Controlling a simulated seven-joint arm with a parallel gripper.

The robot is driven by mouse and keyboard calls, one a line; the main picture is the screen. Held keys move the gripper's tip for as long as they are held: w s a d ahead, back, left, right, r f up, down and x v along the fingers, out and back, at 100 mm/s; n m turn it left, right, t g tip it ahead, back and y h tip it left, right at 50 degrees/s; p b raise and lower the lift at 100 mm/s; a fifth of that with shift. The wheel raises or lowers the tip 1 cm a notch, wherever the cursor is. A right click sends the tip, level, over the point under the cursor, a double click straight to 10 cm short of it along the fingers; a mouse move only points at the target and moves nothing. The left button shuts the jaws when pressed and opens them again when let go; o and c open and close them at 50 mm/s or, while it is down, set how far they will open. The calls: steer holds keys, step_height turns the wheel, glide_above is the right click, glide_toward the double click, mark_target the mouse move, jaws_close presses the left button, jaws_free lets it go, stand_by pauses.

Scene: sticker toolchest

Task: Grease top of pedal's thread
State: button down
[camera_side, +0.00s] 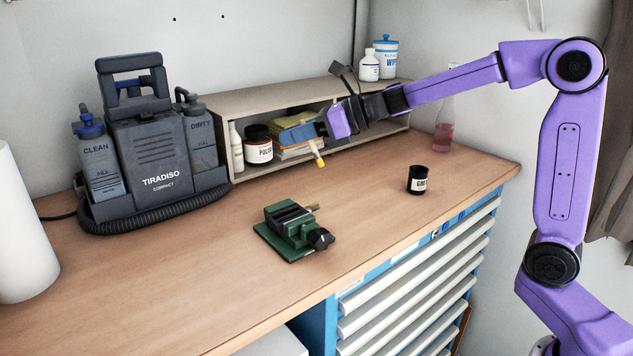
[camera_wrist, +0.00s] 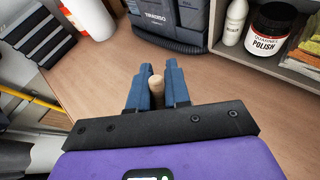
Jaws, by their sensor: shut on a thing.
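My gripper (camera_side: 300,133) is raised above the bench in front of the shelf, its blue fingers shut on a slim brush-like tool (camera_side: 318,156). The tool hangs below the fingers, yellowish with a paler tip. In the wrist view its round wooden end (camera_wrist: 156,84) shows between the fingers (camera_wrist: 156,90). A dark pedal-like piece (camera_side: 287,212) sits in the green vise (camera_side: 284,243), lower in the side view and apart from the tool. A short brass-coloured stub (camera_side: 313,207), possibly the thread, sticks out there. A black grease jar (camera_side: 418,181) stands to the right; its inside cannot be made out.
A grey cleaning machine (camera_side: 155,150) with bottles stands at the left. A shelf (camera_side: 240,105) behind holds a polish jar (camera_side: 258,148) and cloths. A pink-liquid bottle (camera_side: 444,135) stands at the back right. The bench between vise and jar is clear.

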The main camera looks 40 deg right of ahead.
steer(key=c, duration=1.7)
jaws_free()
jaws_close()
steer(key=shift+a+r, duration=1.45)
steer(key=shift+r, duration=0.45)
steer(key=shift+t+y, duration=0.3)
steer(key=shift+f, duration=2.3)
